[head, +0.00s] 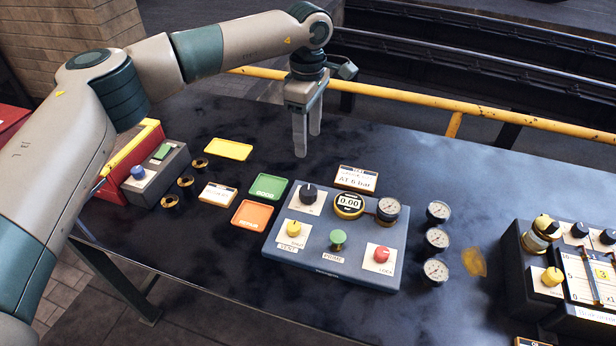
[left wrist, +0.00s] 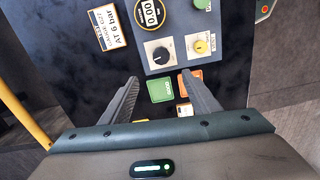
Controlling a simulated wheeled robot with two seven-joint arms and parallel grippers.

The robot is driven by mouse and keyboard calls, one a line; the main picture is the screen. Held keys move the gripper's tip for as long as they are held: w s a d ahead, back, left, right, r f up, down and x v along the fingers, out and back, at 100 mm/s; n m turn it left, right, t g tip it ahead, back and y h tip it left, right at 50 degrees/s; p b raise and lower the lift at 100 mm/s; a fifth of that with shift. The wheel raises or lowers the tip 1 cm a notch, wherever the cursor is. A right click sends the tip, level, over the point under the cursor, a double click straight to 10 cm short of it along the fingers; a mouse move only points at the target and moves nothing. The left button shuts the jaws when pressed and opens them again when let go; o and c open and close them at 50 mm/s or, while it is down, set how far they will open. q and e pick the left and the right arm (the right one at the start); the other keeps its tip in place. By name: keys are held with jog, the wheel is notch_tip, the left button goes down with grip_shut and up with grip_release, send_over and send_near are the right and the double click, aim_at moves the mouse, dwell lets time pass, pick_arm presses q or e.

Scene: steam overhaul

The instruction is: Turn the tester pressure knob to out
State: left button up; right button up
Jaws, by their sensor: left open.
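The tester (head: 330,262) is a blue-grey box on the dark bench with a round display (head: 349,204) reading 0.00. A black knob (head: 308,193) sits at its back left corner on a white plate. The black knob also shows in the left wrist view (left wrist: 163,54). A yellow knob (head: 294,228) stands in front of it. The small scale lettering around the knobs is too small to read. My left gripper (head: 307,147) is open and empty, fingers pointing down, above the bench behind the tester, apart from the black knob.
A green tray (head: 267,187), an orange tray (head: 252,215) and a yellow tray (head: 228,149) lie left of the tester. Several loose gauges (head: 437,241) lie to its right. A sign reading "AT 6 bar" (head: 356,180) stands behind it. Another control box (head: 560,300) is at far right.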

aim_at(308, 190)
pick_arm(q)
jog(key=f+p, duration=0.2)
jog(key=f, duration=0.3)
jog(key=f+p, duration=0.2)
jog(key=f, duration=0.3)
jog(key=f+p, duration=0.3)
jog(key=f, duration=0.2)
jog(key=shift+s+f, duration=0.25)
jog(key=shift+f, duration=0.75)
jog(key=c, duration=1.1)
